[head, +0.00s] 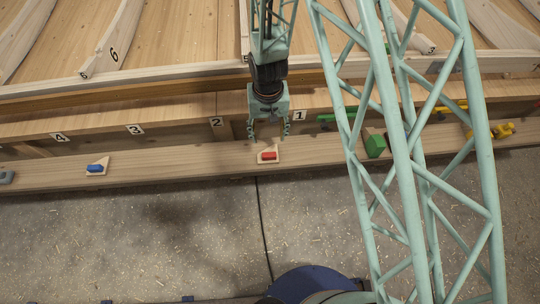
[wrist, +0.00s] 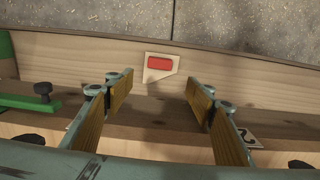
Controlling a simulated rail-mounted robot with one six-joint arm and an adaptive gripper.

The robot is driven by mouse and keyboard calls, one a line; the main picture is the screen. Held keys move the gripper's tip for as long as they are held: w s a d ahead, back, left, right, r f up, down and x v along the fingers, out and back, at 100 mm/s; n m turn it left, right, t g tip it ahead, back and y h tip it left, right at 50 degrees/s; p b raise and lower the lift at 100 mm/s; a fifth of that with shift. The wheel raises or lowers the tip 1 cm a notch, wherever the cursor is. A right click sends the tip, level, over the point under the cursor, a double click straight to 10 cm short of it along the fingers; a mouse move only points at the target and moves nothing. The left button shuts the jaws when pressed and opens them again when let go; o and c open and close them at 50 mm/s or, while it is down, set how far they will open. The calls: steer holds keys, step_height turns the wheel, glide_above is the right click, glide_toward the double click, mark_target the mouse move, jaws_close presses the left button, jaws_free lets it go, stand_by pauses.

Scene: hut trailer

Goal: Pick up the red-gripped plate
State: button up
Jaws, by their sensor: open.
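The red-gripped plate (head: 268,156) is a small pale wooden plate with a slanted edge and a red grip block on it. It lies on the wooden ledge in the head view, just below my gripper (head: 268,133). In the wrist view the plate (wrist: 160,67) lies past the fingertips, near the middle of the picture. My gripper (wrist: 160,83) is open, with its two wood-coloured finger pads apart and nothing between them.
A blue-gripped plate (head: 97,167) lies farther left on the ledge (head: 190,163). A green block (head: 375,146) and yellow parts (head: 492,131) are to the right, partly behind my lattice column. A green bar (wrist: 30,103) with a dark knob is left of my gripper.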

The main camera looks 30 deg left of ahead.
steer(key=shift+s+f, duration=0.1)
steer(key=shift+f, duration=0.1)
stand_by(0.3)
steer(key=b, duration=0.2)
glide_above(269, 153)
steer(key=shift+s+a+f, duration=0.1)
steer(key=shift+f, duration=4.15)
steer(key=shift+w+f+b, duration=0.2)
steer(key=shift+f+b, duration=0.3)
steer(key=shift+f, duration=2.1)
steer(key=c, duration=1.1)
